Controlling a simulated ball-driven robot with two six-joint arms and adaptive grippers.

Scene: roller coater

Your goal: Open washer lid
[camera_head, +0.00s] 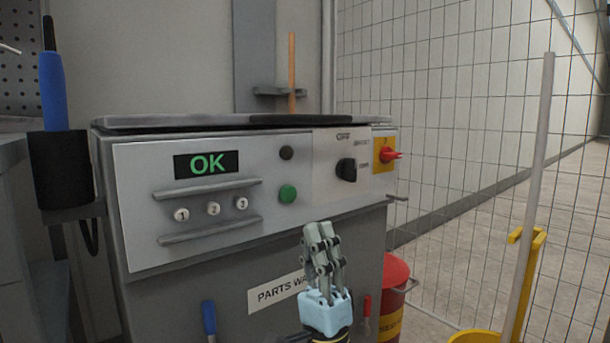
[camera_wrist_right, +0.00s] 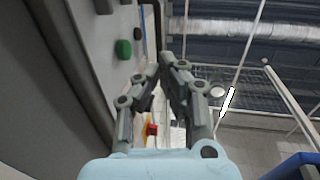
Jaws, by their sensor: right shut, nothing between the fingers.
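The parts washer (camera_head: 250,230) is a grey cabinet with a light control panel on its front. Its lid (camera_head: 180,122) lies flat across the top and looks closed, with a dark strip (camera_head: 300,119) along part of it. My right gripper (camera_head: 319,232) is in front of the cabinet, below the panel and the green button, apart from the lid. Its fingers are together and empty; they also show in the right wrist view (camera_wrist_right: 168,62), pointing up past the panel front. My left gripper is not in view.
The panel carries an OK display (camera_head: 206,164), a green button (camera_head: 288,193), a black knob (camera_head: 346,169) and a red switch (camera_head: 390,155). A blue-handled tool (camera_head: 53,90) stands at left. A red bin (camera_head: 396,275), yellow bucket (camera_head: 475,337) and mesh fence (camera_head: 450,120) are at right.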

